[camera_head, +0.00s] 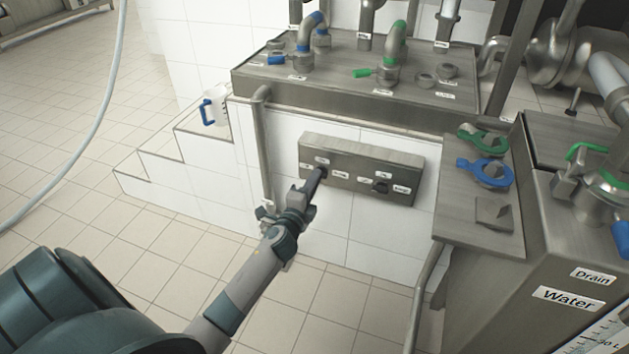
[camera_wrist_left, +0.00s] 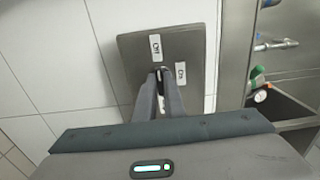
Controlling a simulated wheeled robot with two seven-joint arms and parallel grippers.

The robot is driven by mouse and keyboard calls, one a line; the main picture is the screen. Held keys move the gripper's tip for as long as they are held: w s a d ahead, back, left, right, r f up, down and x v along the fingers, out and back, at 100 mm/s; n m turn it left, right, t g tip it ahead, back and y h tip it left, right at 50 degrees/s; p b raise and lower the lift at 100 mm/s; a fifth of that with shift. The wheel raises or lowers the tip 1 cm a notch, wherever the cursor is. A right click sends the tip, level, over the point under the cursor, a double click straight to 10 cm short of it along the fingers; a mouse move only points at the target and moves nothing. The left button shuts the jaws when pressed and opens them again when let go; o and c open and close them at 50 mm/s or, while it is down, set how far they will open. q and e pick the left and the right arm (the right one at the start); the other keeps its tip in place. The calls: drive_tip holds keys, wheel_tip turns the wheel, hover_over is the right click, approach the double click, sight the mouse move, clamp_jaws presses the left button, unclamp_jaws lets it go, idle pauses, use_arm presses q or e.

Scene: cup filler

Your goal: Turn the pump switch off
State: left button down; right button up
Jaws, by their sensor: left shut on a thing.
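The grey metal switch panel (camera_head: 346,185) is mounted on the white tiled wall below the steel counter. It carries two switches with small white labels. My left gripper (camera_head: 319,175) reaches the left switch and is shut on it; the fingers hide most of that switch in the head view. In the left wrist view, the fingertips (camera_wrist_left: 161,76) close around a small dark switch knob (camera_wrist_left: 159,74) on the panel (camera_wrist_left: 200,50). An "Off" label (camera_wrist_left: 155,47) sits above the knob and an "On" label (camera_wrist_left: 181,75) to its right. The right switch (camera_head: 380,187) is free. My right gripper is not in view.
The steel counter (camera_head: 300,85) with blue-handled and green-handled pipes stands above the panel. A steel water tank (camera_head: 550,240) with valves stands on the right. A white jug with a blue handle (camera_head: 214,108) sits on tiled steps at left. Floor below is clear.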

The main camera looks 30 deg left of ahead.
use_arm(q)
drive_tip(key=shift+f, duration=0.1)
drive_tip(key=c, duration=1.8)
unclamp_jaws()
drive_tip(key=shift+c, duration=0.2)
drive_tip(key=shift+s, duration=0.1)
